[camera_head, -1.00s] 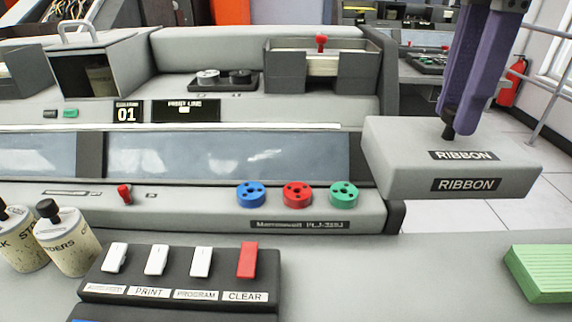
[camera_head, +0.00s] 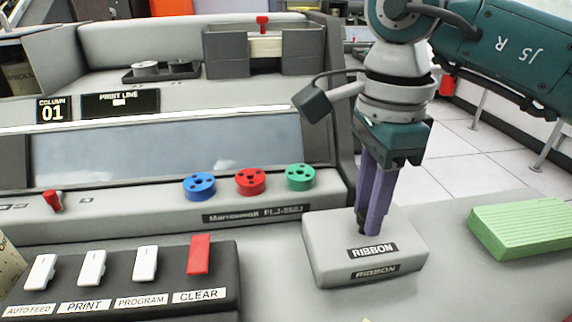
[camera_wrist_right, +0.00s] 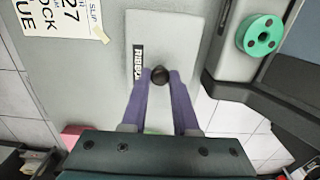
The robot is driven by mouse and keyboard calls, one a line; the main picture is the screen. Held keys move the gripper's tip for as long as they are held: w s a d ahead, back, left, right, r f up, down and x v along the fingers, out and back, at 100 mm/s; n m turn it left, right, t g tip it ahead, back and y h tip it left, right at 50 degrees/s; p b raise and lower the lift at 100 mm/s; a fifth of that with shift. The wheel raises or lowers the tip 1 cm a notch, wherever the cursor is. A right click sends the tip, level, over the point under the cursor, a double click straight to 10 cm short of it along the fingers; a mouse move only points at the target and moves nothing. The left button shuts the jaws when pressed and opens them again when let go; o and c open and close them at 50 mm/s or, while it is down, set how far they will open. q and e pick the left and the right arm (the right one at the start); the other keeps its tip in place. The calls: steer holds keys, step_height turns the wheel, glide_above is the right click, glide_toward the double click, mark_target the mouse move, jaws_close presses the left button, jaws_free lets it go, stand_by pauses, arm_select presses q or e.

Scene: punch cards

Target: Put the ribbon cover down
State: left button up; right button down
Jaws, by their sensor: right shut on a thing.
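The ribbon cover (camera_head: 328,235) is a light grey block with black RIBBON labels. In the head view it is level at the grey desk surface, right of the keys and in front of the console; I cannot tell whether it touches the desk. My right gripper (camera_head: 369,228) points down from above, its purple fingers shut on the small dark knob on top. In the right wrist view the cover (camera_wrist_right: 180,35) lies beyond the fingertips (camera_wrist_right: 160,76), which hold the round black knob (camera_wrist_right: 160,75). My left gripper is not in view.
A green ribbed block (camera_head: 525,228) lies to the right of the cover. A key panel with white keys and a red CLEAR key (camera_head: 199,254) is to the left. Blue, red and green knobs (camera_head: 300,177) sit on the console. A printed paper (camera_wrist_right: 60,15) shows in the wrist view.

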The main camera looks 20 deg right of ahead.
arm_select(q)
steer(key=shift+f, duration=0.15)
arm_select(e)
steer(key=shift+f, duration=0.65)
